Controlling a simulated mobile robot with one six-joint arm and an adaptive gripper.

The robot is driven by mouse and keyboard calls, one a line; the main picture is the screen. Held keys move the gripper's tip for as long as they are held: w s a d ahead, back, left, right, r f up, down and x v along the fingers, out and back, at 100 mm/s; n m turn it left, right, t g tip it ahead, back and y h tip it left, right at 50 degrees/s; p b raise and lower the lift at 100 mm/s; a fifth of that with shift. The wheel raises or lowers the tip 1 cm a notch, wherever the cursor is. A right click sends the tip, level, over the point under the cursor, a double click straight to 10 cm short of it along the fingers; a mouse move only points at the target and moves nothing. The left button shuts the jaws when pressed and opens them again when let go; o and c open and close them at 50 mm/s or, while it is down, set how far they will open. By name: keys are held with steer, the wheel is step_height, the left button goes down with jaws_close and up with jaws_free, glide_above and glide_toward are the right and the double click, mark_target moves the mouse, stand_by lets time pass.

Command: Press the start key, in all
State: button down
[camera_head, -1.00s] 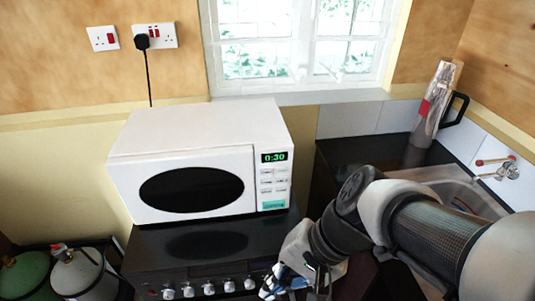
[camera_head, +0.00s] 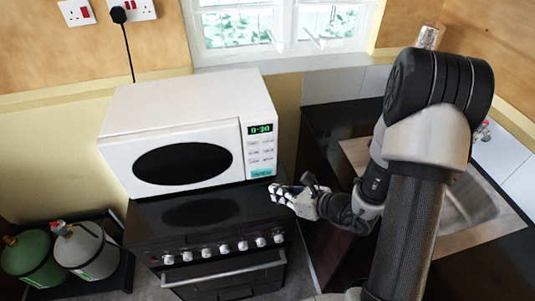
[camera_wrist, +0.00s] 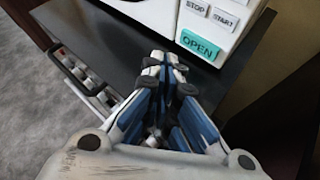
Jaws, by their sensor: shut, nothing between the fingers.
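A white microwave (camera_head: 117,152) stands on a black stove top, its display reading 0:30. Its key panel (camera_head: 261,151) is on the right of the front. In the wrist view the start key (camera_wrist: 223,18) is a white key marked START at the top edge, right of the stop key (camera_wrist: 196,7). A green open key (camera_wrist: 199,45) lies below them. My gripper (camera_head: 275,191) is shut and empty, in front of and below the panel's lower right corner. In the wrist view its fingertips (camera_wrist: 164,60) are together, below and left of the open key, apart from the panel.
The black stove (camera_head: 150,216) has a row of knobs and an oven handle (camera_head: 225,269) at its front. Two gas cylinders (camera_head: 85,250) stand at lower left. A sink (camera_head: 470,205) and dark counter lie at right, partly behind my arm.

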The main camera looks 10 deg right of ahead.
mark_target(268, 158)
steer(key=shift+w+d+f+m, duration=0.1)
steer(key=shift+d+f+m, duration=0.25)
steer(key=shift+d+m, duration=0.05)
steer(key=w+p, duration=0.1)
steer(key=w, duration=0.7)
steer(key=shift+w, duration=0.4)
stand_by(1.2)
steer(key=shift+w, duration=0.4)
